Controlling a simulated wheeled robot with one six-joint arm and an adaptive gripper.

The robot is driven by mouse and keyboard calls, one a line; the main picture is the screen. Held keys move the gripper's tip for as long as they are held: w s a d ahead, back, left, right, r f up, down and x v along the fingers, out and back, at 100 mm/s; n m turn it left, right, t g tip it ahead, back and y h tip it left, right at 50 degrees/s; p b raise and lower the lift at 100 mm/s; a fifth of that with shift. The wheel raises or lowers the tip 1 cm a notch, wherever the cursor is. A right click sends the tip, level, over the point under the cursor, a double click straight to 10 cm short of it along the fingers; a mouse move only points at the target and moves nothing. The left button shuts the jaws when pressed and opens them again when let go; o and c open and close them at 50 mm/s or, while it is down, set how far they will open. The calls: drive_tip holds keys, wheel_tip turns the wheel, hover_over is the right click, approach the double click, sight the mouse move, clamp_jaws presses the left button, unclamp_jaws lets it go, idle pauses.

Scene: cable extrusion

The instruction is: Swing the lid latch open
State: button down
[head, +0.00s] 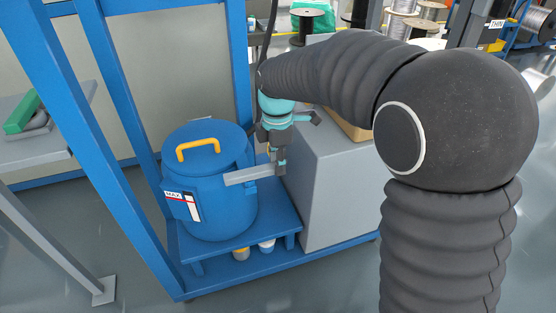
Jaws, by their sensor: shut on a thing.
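A blue drum (226,212) with a blue lid (205,137) and a yellow lid handle (198,148) stands on a low blue platform. The lid rests on the drum. The lid latch (248,175), a flat grey bar, reaches across the drum's upper right front, near the lid rim. My gripper (279,166) points down to the right of the drum and is shut on the right end of the latch. The fingers hide that end, and how the latch joins the drum is hard to make out.
A blue frame post (98,137) stands left of the drum. A grey cabinet (335,190) stands close on the right behind my gripper. The blue platform (272,229) has small containers under it. Cable spools stand at the back. The floor in front is clear.

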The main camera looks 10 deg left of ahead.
drive_tip(key=shift+s+a, duration=0.1)
drive_tip(key=shift+a, duration=0.1)
drive_tip(key=c, duration=0.9)
unclamp_jaws()
drive_tip(key=shift+a, duration=0.15)
drive_tip(key=shift+d, duration=0.2)
drive_tip(key=shift+d+r, duration=0.1)
wheel_tip(320, 180, up, 12)
drive_tip(key=shift+f, duration=0.1)
